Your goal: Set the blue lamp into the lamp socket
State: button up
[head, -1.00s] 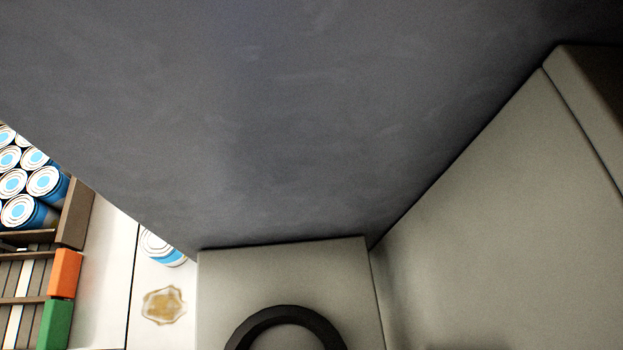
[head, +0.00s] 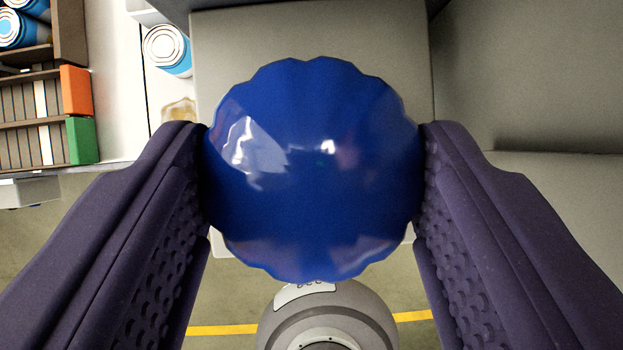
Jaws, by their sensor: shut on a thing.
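The blue lamp (head: 312,170) is a glossy, round body with a scalloped edge in the middle of the head view. My gripper (head: 316,150) is shut on it, with one dark purple padded finger pressing on its left side and the other on its right. The lamp is over a grey block (head: 310,32) and covers much of its top. The lamp socket is not visible; a black ring seen earlier on this block is now hidden, and I cannot tell the lamp's height above it.
A blue-and-white can (head: 167,50) and a brown stain (head: 180,112) are left of the block. Further left are a wooden rack (head: 35,115), an orange block (head: 76,90) and a green block (head: 82,140). A grey panel (head: 530,80) rises on the right. Floor shows below.

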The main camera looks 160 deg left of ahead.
jog(key=shift+f, duration=0.5)
jog(key=o, duration=1.5)
jog(key=v, duration=0.7)
jog(key=shift+s+r, duration=0.15)
jog(key=shift+r, duration=0.2)
